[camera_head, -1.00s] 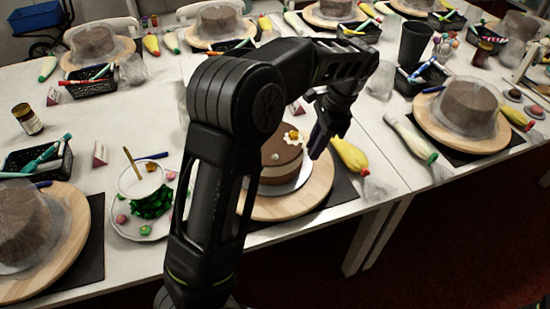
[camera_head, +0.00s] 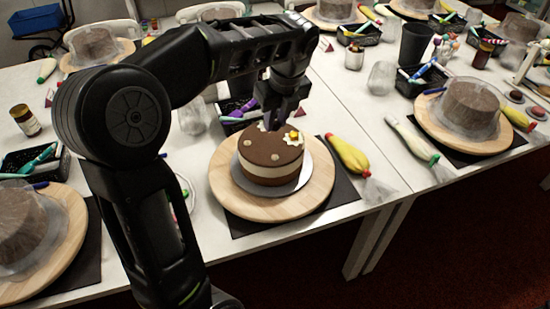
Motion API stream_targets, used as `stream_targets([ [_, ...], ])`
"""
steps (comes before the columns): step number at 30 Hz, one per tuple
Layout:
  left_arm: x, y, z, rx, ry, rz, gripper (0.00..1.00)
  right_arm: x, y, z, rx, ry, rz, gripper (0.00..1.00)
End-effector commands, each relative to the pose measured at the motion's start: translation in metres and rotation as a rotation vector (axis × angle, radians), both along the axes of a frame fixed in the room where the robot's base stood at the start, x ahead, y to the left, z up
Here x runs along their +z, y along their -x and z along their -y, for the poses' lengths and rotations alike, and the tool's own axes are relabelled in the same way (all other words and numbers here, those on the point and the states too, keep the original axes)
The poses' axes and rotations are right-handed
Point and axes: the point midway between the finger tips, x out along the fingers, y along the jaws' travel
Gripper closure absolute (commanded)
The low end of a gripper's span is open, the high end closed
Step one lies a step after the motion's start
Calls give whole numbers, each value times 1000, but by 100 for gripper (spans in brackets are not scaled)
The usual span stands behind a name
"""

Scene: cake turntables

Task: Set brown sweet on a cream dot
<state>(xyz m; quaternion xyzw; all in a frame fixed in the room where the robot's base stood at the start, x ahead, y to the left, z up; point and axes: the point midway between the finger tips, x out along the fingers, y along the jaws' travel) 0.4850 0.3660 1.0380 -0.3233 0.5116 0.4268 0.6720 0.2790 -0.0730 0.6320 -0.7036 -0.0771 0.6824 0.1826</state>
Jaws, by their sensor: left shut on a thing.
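A brown cake (camera_head: 270,165) with a cream middle band stands on a white board on a round wooden turntable (camera_head: 232,205). Its top has cream dots, one at the left (camera_head: 248,141) and one nearer the front (camera_head: 275,157). Cream piping and a yellow sweet (camera_head: 293,134) are towards the back right. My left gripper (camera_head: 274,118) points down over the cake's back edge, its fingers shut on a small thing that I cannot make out. I cannot pick out the brown sweet. My right gripper is not in view.
My left arm covers much of the saucer (camera_head: 187,203) left of the cake. A yellow piping bag (camera_head: 347,154) lies close to the turntable's right. A black basket (camera_head: 238,110) and a clear cup (camera_head: 193,118) stand behind. Another turntable with a covered cake (camera_head: 470,106) is at right.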

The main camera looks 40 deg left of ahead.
Motion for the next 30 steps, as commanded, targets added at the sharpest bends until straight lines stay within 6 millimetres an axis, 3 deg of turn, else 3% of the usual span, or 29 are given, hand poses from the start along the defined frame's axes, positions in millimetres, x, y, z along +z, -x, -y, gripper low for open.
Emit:
stream_targets([
  [7,-10,0,0,2,1,-3,100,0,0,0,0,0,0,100],
  [16,-59,0,0,3,1,-3,100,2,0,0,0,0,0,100],
  [26,-63,0,0,3,1,-1,100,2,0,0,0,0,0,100],
  [30,-74,0,0,3,1,-3,100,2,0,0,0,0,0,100],
])
